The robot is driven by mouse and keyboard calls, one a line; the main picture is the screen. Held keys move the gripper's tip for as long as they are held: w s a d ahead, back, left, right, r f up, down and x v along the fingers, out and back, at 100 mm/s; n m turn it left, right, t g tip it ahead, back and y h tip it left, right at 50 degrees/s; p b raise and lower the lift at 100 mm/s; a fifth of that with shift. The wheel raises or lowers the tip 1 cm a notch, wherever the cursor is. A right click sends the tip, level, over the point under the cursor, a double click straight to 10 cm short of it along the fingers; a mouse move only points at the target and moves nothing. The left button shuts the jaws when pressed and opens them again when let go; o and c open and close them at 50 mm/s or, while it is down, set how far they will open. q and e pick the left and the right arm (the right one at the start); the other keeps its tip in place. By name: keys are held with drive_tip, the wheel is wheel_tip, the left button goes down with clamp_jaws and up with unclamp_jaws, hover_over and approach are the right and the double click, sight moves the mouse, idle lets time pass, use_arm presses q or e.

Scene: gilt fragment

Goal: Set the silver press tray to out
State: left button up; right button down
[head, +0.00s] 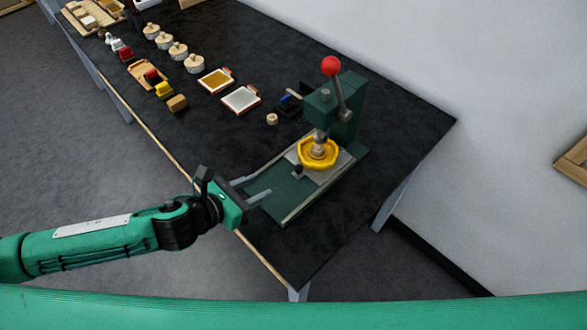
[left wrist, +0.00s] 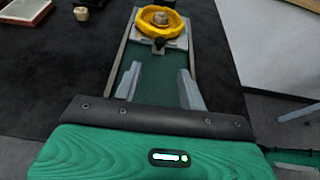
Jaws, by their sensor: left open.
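The silver press tray (head: 326,176) sits under the head of the green press (head: 345,105), at the far end of the rails on its green base. A yellow round piece (head: 317,154) rests on the tray. The left wrist view also shows the tray (left wrist: 174,43) with the yellow piece (left wrist: 153,20) on it and a small dark knob (left wrist: 159,44) at its near edge. My left gripper (head: 258,188) is open and empty over the near end of the base, apart from the knob; its two fingers show in the left wrist view (left wrist: 160,85). My right gripper is not in view.
The press's red-knobbed lever (head: 331,66) stands up above it. A white-topped tray (head: 240,99), a gold-topped tray (head: 216,80) and several round wooden pieces lie farther back on the black table (head: 330,235). The table in front of the base is clear.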

sight(297, 168)
use_arm(q)
drive_tip(key=p+x, duration=0.2)
drive_tip(key=x, duration=1.1)
drive_tip(key=shift+w+d, duration=0.3)
clamp_jaws()
